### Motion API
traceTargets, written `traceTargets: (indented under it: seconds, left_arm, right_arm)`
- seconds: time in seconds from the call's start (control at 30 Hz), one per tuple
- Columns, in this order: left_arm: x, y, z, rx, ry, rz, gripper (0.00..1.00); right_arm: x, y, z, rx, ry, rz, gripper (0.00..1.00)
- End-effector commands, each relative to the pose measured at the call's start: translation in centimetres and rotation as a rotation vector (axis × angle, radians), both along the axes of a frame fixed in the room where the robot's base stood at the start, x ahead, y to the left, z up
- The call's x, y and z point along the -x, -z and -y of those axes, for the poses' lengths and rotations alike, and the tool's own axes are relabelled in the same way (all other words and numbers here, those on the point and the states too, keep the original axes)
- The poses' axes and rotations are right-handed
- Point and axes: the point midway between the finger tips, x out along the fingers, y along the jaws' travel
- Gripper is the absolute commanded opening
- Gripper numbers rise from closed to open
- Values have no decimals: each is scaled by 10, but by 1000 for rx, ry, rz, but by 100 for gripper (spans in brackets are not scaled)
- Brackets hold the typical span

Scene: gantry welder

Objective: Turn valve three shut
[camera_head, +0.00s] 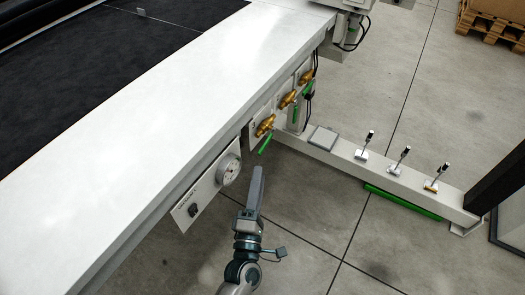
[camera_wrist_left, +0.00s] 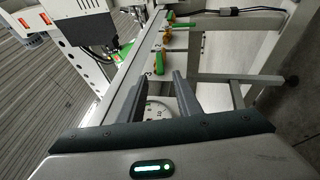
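Three brass valves with green handles sit in a row on the side panel below the white table edge: the nearest valve (camera_head: 265,126), the middle valve (camera_head: 287,99) and the far valve (camera_head: 306,77). The nearest valve's green handle (camera_head: 265,143) sticks down and outward at a slant. In the left wrist view the nearest valve (camera_wrist_left: 160,61) has a small mark beside it that looks like a 3. My left gripper (camera_head: 257,186) is below and nearer than the valves, touching none. In the wrist view its two fingers (camera_wrist_left: 153,85) are apart and empty. My right gripper is not in view.
A round gauge (camera_head: 228,170) is on the panel close to my left gripper. A white floor beam (camera_head: 385,176) with several small clamp-like levers runs right from below the valves. A green bar (camera_head: 403,202) lies alongside it. Open floor is in front of the beam.

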Motion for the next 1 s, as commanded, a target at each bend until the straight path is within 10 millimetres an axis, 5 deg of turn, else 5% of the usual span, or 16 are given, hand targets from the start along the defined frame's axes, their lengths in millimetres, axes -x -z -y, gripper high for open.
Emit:
traceTargets:
  seconds: [0.43, 0.93, 1.0]
  left_arm:
    - [-70, -17, 8, 1, -1, 2, 31]
    - [-82, -18, 10, 0, -1, 0, 31]
    - [-82, -18, 10, 0, -1, 0, 19]
  right_arm:
    - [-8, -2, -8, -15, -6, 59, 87]
    - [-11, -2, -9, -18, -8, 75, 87]
    - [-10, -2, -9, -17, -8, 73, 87]
